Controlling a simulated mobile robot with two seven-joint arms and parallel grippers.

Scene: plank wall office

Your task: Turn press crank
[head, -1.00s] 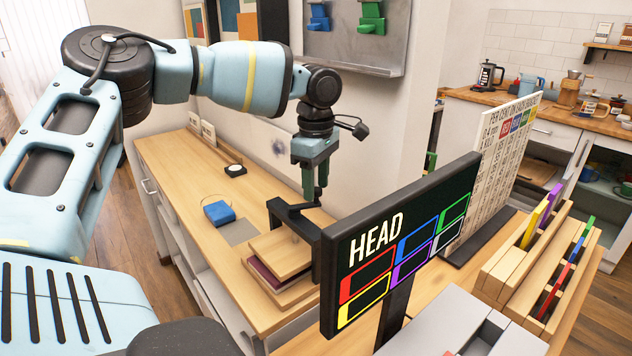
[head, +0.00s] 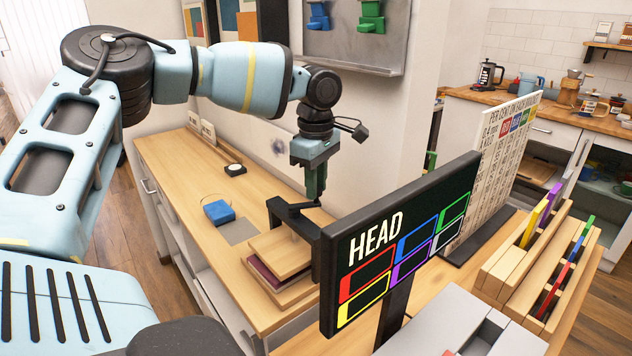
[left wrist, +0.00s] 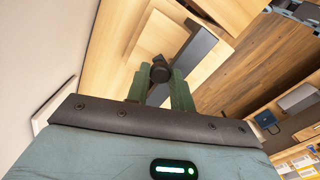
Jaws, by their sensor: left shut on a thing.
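The press stands on the wooden counter (head: 185,185), with a black frame (head: 283,213) over stacked wooden boards (head: 282,252). A dark sheet edge shows between the boards. My left gripper (head: 315,196) points down at the top of the press. In the left wrist view its two green fingers (left wrist: 161,82) are shut on the round black crank knob (left wrist: 160,72). The black bar (left wrist: 187,58) of the press and the pale boards (left wrist: 130,40) lie below. The sign hides the right part of the press in the head view. My right gripper is not in view.
A black HEAD sign (head: 400,240) stands close at the right of the press. A blue block (head: 218,212) and a small black-and-white item (head: 235,170) lie on the counter. A wall (head: 365,130) rises behind. Wooden racks (head: 540,265) stand at the right.

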